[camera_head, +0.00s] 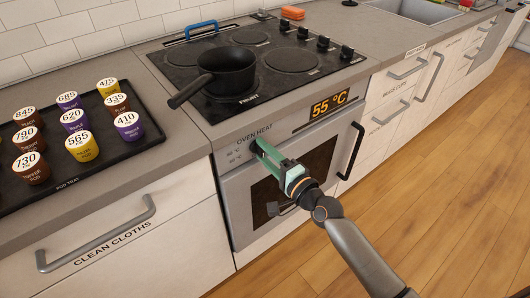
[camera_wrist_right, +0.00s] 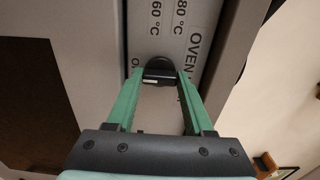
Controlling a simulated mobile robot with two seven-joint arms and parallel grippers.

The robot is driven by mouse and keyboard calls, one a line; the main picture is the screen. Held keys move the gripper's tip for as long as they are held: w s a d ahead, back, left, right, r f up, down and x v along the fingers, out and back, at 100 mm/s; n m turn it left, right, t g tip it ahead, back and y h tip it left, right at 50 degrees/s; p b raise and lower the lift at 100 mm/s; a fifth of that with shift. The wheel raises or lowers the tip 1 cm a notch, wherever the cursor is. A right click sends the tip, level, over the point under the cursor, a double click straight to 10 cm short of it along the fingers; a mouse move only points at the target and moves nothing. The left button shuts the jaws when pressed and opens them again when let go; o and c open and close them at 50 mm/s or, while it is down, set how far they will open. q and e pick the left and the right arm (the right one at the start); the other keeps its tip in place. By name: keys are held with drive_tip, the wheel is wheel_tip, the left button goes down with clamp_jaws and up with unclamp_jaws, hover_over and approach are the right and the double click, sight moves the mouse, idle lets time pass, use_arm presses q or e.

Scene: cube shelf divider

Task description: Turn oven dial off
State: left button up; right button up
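The oven dial (camera_wrist_right: 159,69) is a small black knob on the grey oven panel, seen in the right wrist view between my fingertips. My right gripper (camera_wrist_right: 160,74) has its green fingers apart, one on each side of the dial; I cannot tell whether they touch it. In the head view my right gripper (camera_head: 261,146) reaches the panel below the words OVEN HEAT and hides the dial. Marks for 60 °C and 80 °C show beside the dial; other marks are partly covered. The oven display (camera_head: 329,103) reads 55 °C. My left gripper is not in view.
The oven door handle (camera_head: 351,151) stands out right of my gripper. A black pan (camera_head: 228,71) sits on the cooktop (camera_head: 185,61), its handle toward the front left. A pod tray (camera_head: 123,150) with several pods lies on the left counter. The wooden floor (camera_head: 440,190) is clear at right.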

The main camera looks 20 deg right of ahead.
drive_tip(key=o, duration=0.5)
drive_tip(key=shift+c, duration=0.2)
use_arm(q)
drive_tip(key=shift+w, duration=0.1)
use_arm(e)
drive_tip(key=v, duration=1.2)
drive_tip(key=shift+s, duration=0.25)
drive_tip(key=s+a+f+n+g+h, duration=0.1)
drive_tip(key=s+a+f+n+g, duration=0.1)
drive_tip(key=s+f+n+g, duration=0.3)
drive_tip(key=s+a+f+n+h+p, duration=0.1)
drive_tip(key=s+a+f+n, duration=0.1)
drive_tip(key=s+f+n, duration=0.35)
drive_tip(key=s+a+f+n+g+h, duration=0.1)
drive_tip(key=s+a+f+n+g, duration=0.15)
drive_tip(key=f+n, duration=0.4)
use_arm(q)
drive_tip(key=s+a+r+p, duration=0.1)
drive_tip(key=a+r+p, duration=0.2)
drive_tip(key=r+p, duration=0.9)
drive_tip(key=p, duration=0.3)
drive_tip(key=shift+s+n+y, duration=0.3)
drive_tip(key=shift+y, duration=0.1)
use_arm(e)
drive_tip(key=s+d+r+m, duration=0.1)
drive_tip(key=d+r, duration=0.2)
drive_tip(key=r, duration=0.7)
drive_tip(key=shift+d+r+h, duration=0.25)
drive_tip(key=shift+h, duration=0.15)
